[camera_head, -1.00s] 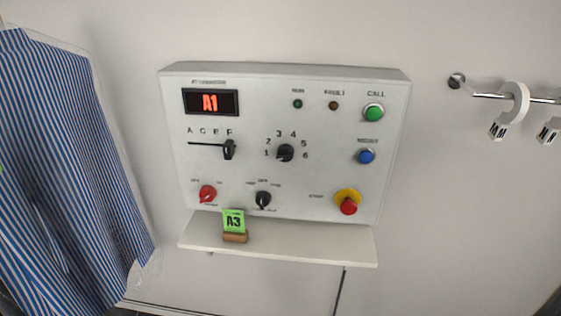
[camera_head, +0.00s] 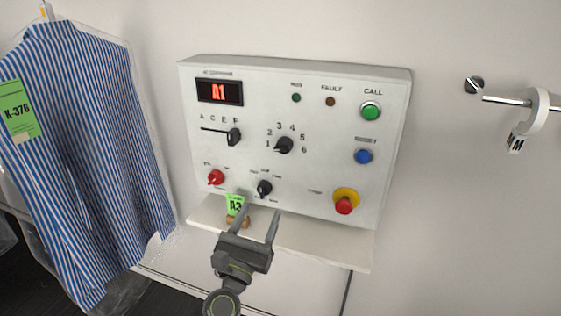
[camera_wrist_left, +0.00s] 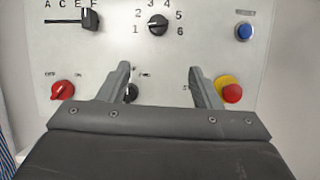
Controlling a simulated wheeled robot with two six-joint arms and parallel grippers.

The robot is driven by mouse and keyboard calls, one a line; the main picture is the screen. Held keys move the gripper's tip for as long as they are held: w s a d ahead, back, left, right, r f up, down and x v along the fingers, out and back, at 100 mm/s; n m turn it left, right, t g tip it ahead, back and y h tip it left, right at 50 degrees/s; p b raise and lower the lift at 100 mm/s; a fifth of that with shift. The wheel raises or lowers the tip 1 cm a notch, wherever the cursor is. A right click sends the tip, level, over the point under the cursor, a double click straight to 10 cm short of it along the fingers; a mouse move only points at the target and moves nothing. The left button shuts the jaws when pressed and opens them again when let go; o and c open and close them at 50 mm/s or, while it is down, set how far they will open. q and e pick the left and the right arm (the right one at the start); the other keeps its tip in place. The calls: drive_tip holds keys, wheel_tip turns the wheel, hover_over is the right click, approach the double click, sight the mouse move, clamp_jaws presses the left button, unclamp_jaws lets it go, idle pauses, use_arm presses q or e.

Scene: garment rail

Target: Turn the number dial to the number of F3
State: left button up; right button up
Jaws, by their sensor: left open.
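The number dial (camera_head: 284,145) is a black knob on the white control panel (camera_head: 325,120), ringed by numbers 1 to 6. Its pointer seems to face the 1, but it is small. It also shows in the left wrist view (camera_wrist_left: 157,25). The display (camera_head: 219,92) reads A1 in red. The letter slider's black handle (camera_head: 234,136) sits near the F end. A green card (camera_head: 235,204) on the shelf reads A3. My left gripper (camera_head: 261,210) is open and empty, below the dial and in front of the panel's lower part. My right gripper is not in view.
A red knob (camera_head: 216,177), a lower black knob (camera_head: 264,188), a red-and-yellow stop button (camera_head: 345,202), a green button (camera_head: 370,110) and a blue button (camera_head: 363,156) surround the dial. A shelf (camera_head: 340,248) juts out below. A striped shirt (camera_head: 95,150) hangs left.

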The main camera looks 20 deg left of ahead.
use_arm(q)
drive_tip(key=r, duration=0.1)
drive_tip(key=p, duration=0.3)
approach(283, 150)
drive_tip(key=x, duration=0.3)
drive_tip(key=p+x, duration=0.1)
drive_tip(key=x, duration=0.2)
drive_tip(key=f+x, duration=0.1)
drive_tip(key=x, duration=0.2)
drive_tip(key=shift+w+a+r+p, duration=0.1)
drive_tip(key=shift+w+a+p, duration=0.15)
drive_tip(key=shift+w+p, duration=0.1)
drive_tip(key=c, duration=0.9)
